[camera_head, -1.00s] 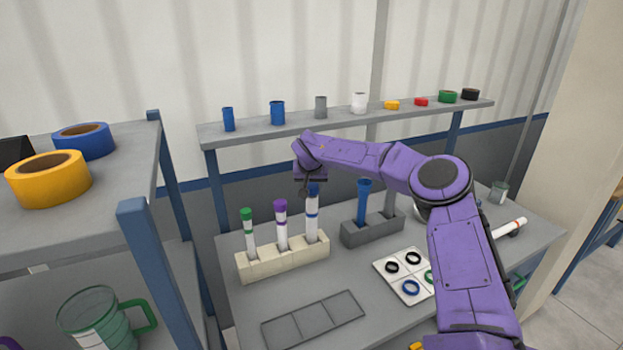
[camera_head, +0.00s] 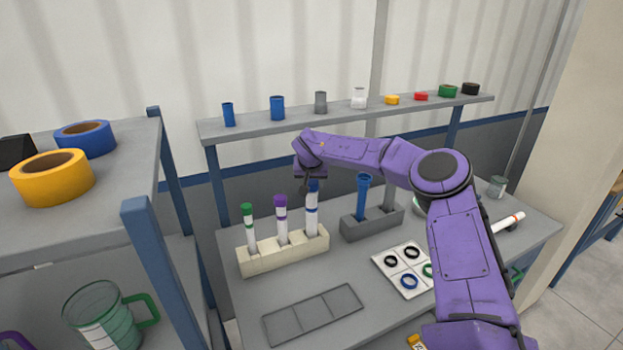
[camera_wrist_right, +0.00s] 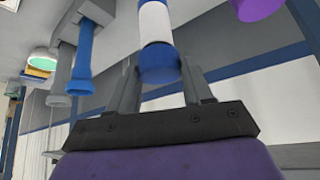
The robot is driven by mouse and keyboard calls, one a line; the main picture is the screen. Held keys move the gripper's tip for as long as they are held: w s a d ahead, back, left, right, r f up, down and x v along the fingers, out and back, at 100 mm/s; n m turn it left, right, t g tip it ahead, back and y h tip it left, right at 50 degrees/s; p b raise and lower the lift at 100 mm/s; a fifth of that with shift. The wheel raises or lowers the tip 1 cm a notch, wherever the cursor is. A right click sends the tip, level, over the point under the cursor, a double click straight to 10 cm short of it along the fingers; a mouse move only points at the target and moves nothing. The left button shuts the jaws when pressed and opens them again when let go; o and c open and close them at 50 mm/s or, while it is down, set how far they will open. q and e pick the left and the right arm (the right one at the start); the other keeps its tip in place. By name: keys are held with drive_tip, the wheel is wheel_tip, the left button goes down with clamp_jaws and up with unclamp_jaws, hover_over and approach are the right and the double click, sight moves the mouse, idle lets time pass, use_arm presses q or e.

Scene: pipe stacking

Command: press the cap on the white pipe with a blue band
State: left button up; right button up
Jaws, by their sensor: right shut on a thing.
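The white pipe with a blue band (camera_head: 312,214) stands upright in the right hole of the cream rack (camera_head: 290,256). A blue cap (camera_head: 314,186) sits at its top end. My right gripper (camera_head: 312,182) is directly above the pipe with its fingers around the cap. In the right wrist view the gripper (camera_wrist_right: 160,82) is shut on the blue cap (camera_wrist_right: 158,63), with the white pipe (camera_wrist_right: 154,22) running on from it. Part of the cap is hidden by the gripper in the head view. My left gripper is not in view.
Pipes with a purple cap (camera_head: 280,200) and a green cap (camera_head: 247,209) stand in the same rack. A grey rack (camera_head: 372,227) with a blue pipe (camera_head: 362,197) is close on the right. An empty grey tray (camera_head: 313,314) lies in front.

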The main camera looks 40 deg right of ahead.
idle(0.4)
drive_tip(key=shift+f+p, duration=0.1)
drive_tip(key=shift+p, duration=0.35)
drive_tip(key=shift+f, duration=0.1)
drive_tip(key=shift+f, duration=0.2)
drive_tip(key=shift+f, duration=0.4)
drive_tip(key=shift+f, duration=0.75)
idle(0.4)
drive_tip(key=o, duration=1.5)
drive_tip(key=shift+c, duration=0.2)
